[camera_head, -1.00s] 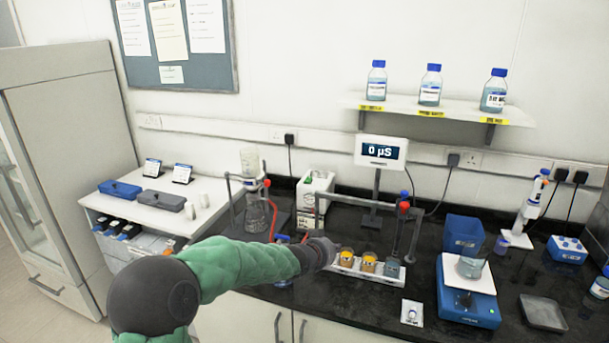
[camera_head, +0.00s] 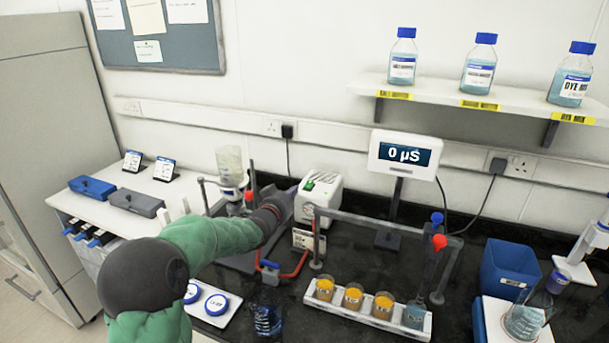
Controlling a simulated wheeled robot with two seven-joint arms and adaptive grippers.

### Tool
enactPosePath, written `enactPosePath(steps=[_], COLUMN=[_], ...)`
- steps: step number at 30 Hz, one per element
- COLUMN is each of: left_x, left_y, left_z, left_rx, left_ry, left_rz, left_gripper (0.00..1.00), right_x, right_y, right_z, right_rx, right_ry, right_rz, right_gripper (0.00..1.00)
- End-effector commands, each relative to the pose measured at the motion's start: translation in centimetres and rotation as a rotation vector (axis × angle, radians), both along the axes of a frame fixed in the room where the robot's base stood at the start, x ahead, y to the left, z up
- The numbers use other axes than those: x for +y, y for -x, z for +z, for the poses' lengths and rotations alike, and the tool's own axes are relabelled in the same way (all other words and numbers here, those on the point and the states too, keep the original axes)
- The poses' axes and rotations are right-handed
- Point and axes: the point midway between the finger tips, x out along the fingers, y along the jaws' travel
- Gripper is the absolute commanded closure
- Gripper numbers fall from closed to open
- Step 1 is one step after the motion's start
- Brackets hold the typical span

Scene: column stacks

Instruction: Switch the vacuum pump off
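The vacuum pump (camera_head: 322,208) is a white box with a dark top at the back of the black bench. A green switch (camera_head: 309,186) shows on its upper front left. My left gripper (camera_head: 287,201) is at the pump's left side, close to the switch. Its fingers are small, dark and partly hidden by my wrist, so I cannot tell whether they are open or touching the pump. My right gripper is out of view.
A filter flask setup (camera_head: 231,180) stands left of my wrist, with a red hose (camera_head: 296,265) running near the pump. A grey rail frame (camera_head: 380,222) is at the right. A white rack (camera_head: 362,307) of amber cups sits in front. A display (camera_head: 404,153) stands behind.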

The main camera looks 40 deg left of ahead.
Motion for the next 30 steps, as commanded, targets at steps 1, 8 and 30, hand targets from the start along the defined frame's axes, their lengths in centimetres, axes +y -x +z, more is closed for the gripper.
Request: enactPosePath(steps=[1,8,30], left_x=[0.0,0.0,2.7], left_y=[0.0,-0.1,-8.7], left_z=[0.0,-0.1,-1.1], left_rx=[0.000,0.001,0.001], left_ry=[0.000,0.000,-0.001], left_rz=[0.000,0.000,-0.001], left_gripper=[1.00,1.00,1.00], right_x=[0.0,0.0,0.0], right_y=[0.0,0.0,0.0], right_z=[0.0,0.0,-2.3], right_rx=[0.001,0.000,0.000], right_ry=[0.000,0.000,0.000], right_rz=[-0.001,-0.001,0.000], right_gripper=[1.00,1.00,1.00])
